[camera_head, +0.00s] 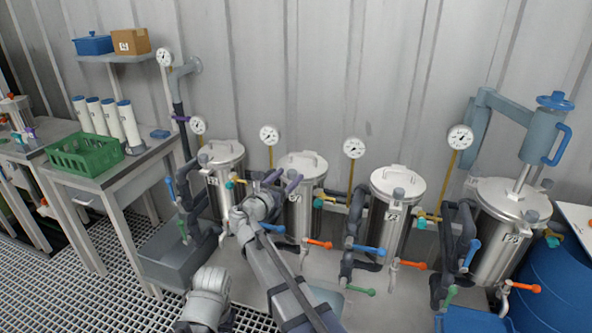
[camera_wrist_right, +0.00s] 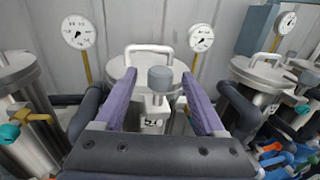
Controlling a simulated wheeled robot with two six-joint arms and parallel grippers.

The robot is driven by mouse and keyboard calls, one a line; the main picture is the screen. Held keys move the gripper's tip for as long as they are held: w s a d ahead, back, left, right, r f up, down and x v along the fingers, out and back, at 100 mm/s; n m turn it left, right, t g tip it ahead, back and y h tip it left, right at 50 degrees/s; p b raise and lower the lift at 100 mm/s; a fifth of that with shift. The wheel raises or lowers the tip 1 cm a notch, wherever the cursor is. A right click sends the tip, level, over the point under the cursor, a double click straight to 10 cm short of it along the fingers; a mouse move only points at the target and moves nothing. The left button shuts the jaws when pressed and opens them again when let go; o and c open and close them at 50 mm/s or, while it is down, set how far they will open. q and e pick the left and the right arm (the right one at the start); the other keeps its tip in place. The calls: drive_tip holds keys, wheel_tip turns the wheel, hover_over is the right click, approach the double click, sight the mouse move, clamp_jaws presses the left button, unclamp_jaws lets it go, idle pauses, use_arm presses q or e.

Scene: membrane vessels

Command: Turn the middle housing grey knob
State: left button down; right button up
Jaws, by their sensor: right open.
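Several steel housings with handled lids stand in a row along the wall. The one in front of my right gripper (camera_head: 282,181) is the second from the left (camera_head: 303,208) in the head view. In the right wrist view, its grey knob (camera_wrist_right: 160,78) stands upright between the two purple fingers of my right gripper (camera_wrist_right: 158,105). The fingers are open, with a gap on both sides of the knob. A white lid handle (camera_wrist_right: 149,50) rises just behind it. In the head view the knob is hidden among the fingers. My left gripper is not in view.
Pressure gauges (camera_head: 269,135) on yellow stems stand behind the housings. Grey pipes and coloured valve levers (camera_head: 370,251) crowd the front. A side table (camera_head: 100,165) with a green crate (camera_head: 86,155) is at left, and a blue barrel (camera_head: 563,285) is at right.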

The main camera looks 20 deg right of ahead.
sight(295, 170)
drive_tip(key=x, duration=0.6)
drive_tip(key=shift+s, duration=0.1)
clamp_jaws()
idle(0.5)
